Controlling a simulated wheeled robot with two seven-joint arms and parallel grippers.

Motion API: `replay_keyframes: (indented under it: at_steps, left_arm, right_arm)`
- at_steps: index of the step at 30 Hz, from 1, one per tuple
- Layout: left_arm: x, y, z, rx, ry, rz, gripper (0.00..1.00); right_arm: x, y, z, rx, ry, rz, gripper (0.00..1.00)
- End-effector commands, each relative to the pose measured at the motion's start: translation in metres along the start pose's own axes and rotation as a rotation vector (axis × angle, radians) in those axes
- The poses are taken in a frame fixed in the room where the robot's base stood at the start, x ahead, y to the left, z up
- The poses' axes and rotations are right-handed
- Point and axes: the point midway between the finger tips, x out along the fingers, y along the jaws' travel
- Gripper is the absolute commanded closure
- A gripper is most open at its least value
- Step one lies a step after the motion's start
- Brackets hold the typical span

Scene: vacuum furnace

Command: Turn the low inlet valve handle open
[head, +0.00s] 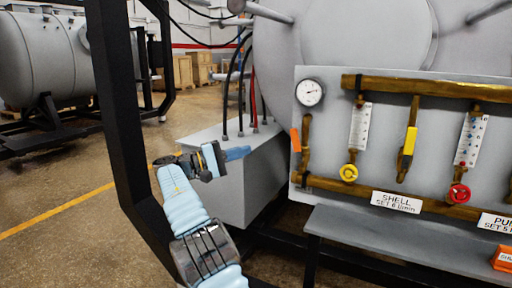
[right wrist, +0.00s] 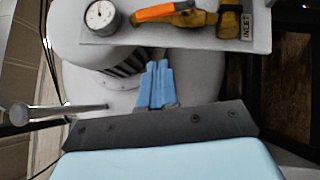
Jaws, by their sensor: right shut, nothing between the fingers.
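The inlet valve has an orange handle (head: 295,139) beside a short vertical brass pipe (head: 306,150) at the panel's left edge. In the right wrist view, the orange handle (right wrist: 155,12) lies at the top, near a brass body and an INLET label (right wrist: 247,22). My right gripper (head: 238,153) is left of the handle and apart from it, pointing toward the panel. Its blue fingers (right wrist: 158,68) are together with nothing between them, below the handle in the wrist view. My left gripper is not in view.
The grey panel (head: 340,190) carries a round gauge (head: 310,92), a yellow handle (head: 410,141), a yellow knob (head: 348,173) and a red knob (head: 458,194). A grey box (head: 240,190) with upright cables stands behind my gripper. A black post (head: 115,100) rises at left.

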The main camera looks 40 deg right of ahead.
Motion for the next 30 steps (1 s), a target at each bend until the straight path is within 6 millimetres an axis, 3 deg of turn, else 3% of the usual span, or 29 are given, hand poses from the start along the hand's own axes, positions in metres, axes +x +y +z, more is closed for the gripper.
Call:
replay_keyframes:
  at_steps: [6,24,27,29,30]
  left_arm:
    - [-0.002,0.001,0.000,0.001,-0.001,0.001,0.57]
    - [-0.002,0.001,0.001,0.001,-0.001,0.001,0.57]
    - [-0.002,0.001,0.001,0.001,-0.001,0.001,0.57]
    - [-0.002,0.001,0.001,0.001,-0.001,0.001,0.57]
    - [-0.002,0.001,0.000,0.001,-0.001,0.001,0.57]
  right_arm:
    - [-0.018,0.000,0.000,0.001,0.000,-0.001,1.00]
    - [-0.019,-0.002,-0.001,-0.003,0.002,-0.003,1.00]
    - [-0.017,-0.019,-0.013,-0.042,0.039,-0.025,1.00]
    - [-0.015,-0.043,-0.028,-0.093,0.088,-0.058,1.00]
    - [-0.015,-0.066,-0.040,-0.137,0.131,-0.090,1.00]
